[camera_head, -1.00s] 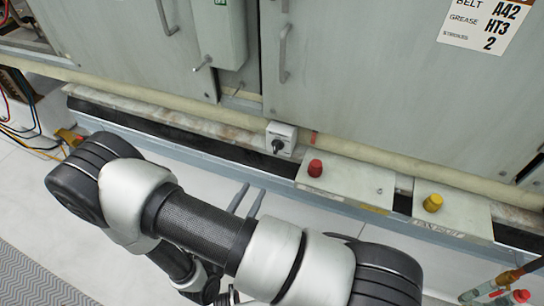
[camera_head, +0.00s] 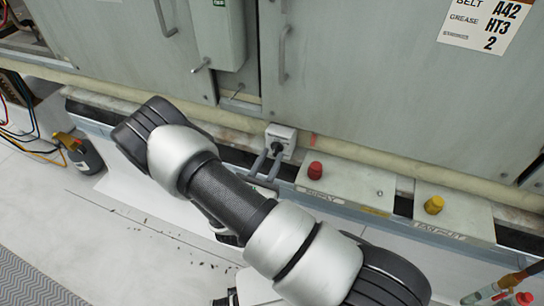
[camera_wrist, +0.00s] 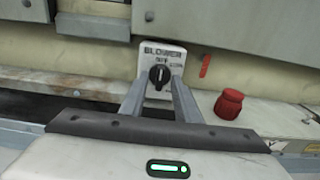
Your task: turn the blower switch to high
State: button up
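The blower switch (camera_wrist: 159,75) is a black rotary knob on a small pale box labelled BLOWER; its pointer stands roughly upright in the wrist view. The switch box (camera_head: 281,133) sits low on the unit's front in the head view, its knob partly hidden by my fingers. My gripper (camera_wrist: 160,88) is open, with one grey finger on each side of the knob. In the head view my gripper (camera_head: 269,160) reaches the box from below. I cannot tell whether the fingers touch the knob.
A red button (camera_head: 315,170) and a yellow button (camera_head: 433,204) stand on boxes to the right; the red button also shows close by in the wrist view (camera_wrist: 229,103). A dark container (camera_head: 84,157) and wires (camera_head: 28,125) are at the left. Grey cabinet doors (camera_head: 400,90) rise behind.

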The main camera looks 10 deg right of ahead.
jog(key=shift+w+d, duration=0.35)
jog(key=shift+w, duration=0.25)
grip_shut()
